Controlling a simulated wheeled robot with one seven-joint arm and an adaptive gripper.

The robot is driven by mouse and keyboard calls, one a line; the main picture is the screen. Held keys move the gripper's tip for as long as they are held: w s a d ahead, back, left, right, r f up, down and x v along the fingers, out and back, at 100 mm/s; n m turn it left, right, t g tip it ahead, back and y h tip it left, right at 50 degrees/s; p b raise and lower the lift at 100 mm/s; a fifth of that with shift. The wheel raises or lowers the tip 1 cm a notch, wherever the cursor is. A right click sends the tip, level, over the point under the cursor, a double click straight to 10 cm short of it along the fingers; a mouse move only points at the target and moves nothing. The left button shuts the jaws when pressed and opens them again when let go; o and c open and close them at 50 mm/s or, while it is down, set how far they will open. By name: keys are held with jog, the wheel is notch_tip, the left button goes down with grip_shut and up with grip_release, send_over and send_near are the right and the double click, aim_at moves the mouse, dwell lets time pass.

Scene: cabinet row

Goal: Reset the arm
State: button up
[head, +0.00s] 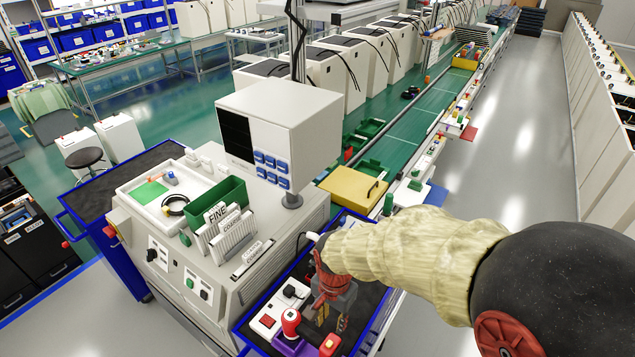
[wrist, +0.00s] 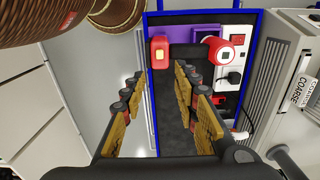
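My arm, in a cream sleeve, comes in from the right in the head view. My gripper (head: 332,320) points down over the dark top of a blue-edged cart (head: 242,333). In the wrist view my gripper (wrist: 156,85) has its two yellow-padded fingers apart, with only the dark cart top showing between them. Nothing is held. Beyond the fingertips are a red block with a yellow button (wrist: 160,52) and a red round-topped piece (wrist: 218,52) by a purple holder (wrist: 200,31). Whether a fingertip touches the cart top I cannot tell.
A white socket box (head: 267,322) with a red switch lies on the cart. A grey machine (head: 240,272) with a monitor box (head: 275,125) stands to the left. A green conveyor (head: 410,135) runs behind. Grey floor (head: 515,160) is clear at the right.

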jog(key=s+d+r+n+t+b, duration=0.3)
jog(key=s+d+b, duration=0.8)
jog(key=b, duration=0.8)
jog(key=d+n+t, duration=0.1)
jog(key=n+t, duration=0.1)
jog(key=n, duration=0.2)
jog(key=shift+d+r+n+t+b, duration=0.3)
jog(key=shift+d+r+n, duration=0.05)
jog(key=shift+d+n, duration=0.05)
dwell(1.7)
